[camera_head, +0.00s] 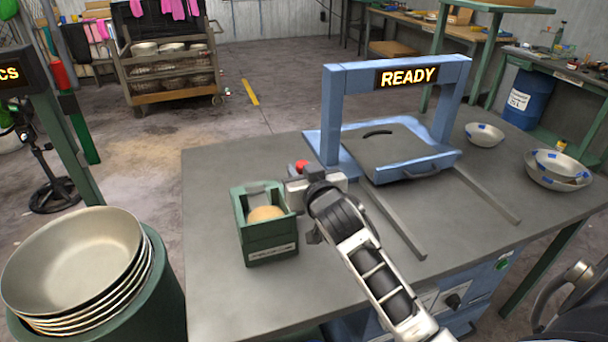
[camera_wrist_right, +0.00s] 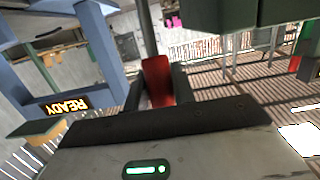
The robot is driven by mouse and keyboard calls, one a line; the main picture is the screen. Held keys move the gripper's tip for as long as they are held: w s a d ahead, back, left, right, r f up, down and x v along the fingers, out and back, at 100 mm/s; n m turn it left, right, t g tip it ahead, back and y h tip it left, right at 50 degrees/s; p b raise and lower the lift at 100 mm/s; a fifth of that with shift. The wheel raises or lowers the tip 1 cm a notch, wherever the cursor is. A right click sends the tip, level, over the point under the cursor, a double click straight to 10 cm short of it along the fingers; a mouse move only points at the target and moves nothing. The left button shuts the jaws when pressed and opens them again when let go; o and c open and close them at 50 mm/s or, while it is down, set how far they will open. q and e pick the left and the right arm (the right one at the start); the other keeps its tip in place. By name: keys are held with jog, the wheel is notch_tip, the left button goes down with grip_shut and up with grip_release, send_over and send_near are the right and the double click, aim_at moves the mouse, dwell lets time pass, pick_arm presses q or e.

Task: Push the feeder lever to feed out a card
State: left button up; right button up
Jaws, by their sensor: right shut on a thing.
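A green box-shaped feeder (camera_head: 270,254) with a pale label stands on the grey table, and a tan rounded thing (camera_head: 266,213) shows inside it. The red lever knob (camera_head: 301,166) peeks out behind my right gripper (camera_head: 298,188), just right of the feeder. In the right wrist view the red lever part (camera_wrist_right: 157,80) sits between the dark fingers of my right gripper (camera_wrist_right: 158,92), which are shut on it. A dark green block (camera_wrist_right: 212,25), probably the feeder, is close by at the top. No card is seen coming out. My left gripper is not in view.
A blue frame (camera_head: 334,120) with a READY sign (camera_head: 407,77) stands behind my arm, over a grey plate with two rails. Metal bowls (camera_head: 485,134) sit at the table's right. Stacked bowls (camera_head: 75,262) stand at left. The table front beside the feeder is clear.

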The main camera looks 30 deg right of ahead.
jog(key=shift+r, duration=0.15)
jog(key=shift+w+d+r, duration=0.1)
jog(key=shift+w+d, duration=0.05)
jog(key=shift+w, duration=0.45)
jog(key=shift+w+d+r, duration=0.1)
jog(key=shift+w+d, duration=0.05)
jog(key=shift+w, duration=0.45)
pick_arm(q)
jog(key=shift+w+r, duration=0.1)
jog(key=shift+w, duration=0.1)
pick_arm(e)
jog(key=shift+w, duration=0.25)
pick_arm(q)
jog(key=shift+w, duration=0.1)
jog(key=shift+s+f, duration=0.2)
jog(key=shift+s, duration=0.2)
pick_arm(e)
jog(key=x, duration=0.2)
jog(key=shift+w+d+r, duration=0.15)
jog(key=shift+w+d, duration=0.1)
jog(key=shift+w, duration=0.1)
